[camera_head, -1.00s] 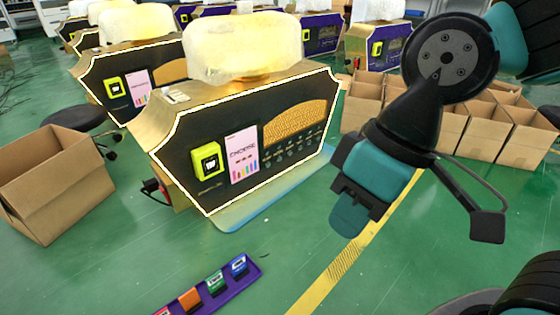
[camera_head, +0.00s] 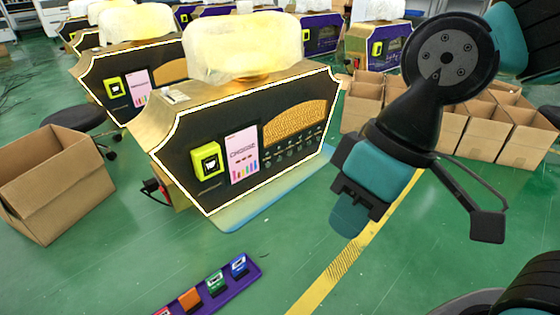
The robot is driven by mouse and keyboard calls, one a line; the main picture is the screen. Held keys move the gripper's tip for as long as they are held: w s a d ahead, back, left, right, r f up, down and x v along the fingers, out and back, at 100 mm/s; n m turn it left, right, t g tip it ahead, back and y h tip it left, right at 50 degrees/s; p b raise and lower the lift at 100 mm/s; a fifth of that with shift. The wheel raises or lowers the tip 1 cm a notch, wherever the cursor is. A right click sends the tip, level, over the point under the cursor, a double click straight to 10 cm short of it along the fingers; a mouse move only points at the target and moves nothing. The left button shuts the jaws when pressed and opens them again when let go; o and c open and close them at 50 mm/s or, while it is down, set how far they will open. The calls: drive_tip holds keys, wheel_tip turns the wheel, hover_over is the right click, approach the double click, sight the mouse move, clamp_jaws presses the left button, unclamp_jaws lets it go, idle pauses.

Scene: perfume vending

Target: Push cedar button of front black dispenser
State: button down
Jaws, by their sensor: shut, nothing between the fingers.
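The front black dispenser (camera_head: 215,136) stands in the middle of the view, with a gold top, a lit white outline and a wrapped block on top. Its face carries a yellow-green square unit (camera_head: 208,161), a pink and white panel (camera_head: 242,155) and a gold grille (camera_head: 295,124). A row of small round buttons (camera_head: 281,157) runs below the grille. Their labels are too small to read, so I cannot tell which is cedar. My gripper (camera_head: 350,213) is shut and empty, pointing down to the right of the dispenser, apart from it.
A purple tray (camera_head: 230,292) with several small coloured items lies in front. Open cardboard boxes stand at left (camera_head: 56,190) and at right (camera_head: 476,128). More dispensers stand behind. Green floor between the dispenser and tray is clear.

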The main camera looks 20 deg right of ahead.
drive_tip(key=shift+r, duration=0.1)
wheel_tip(320, 180, up, 13)
drive_tip(key=p, duration=1.3)
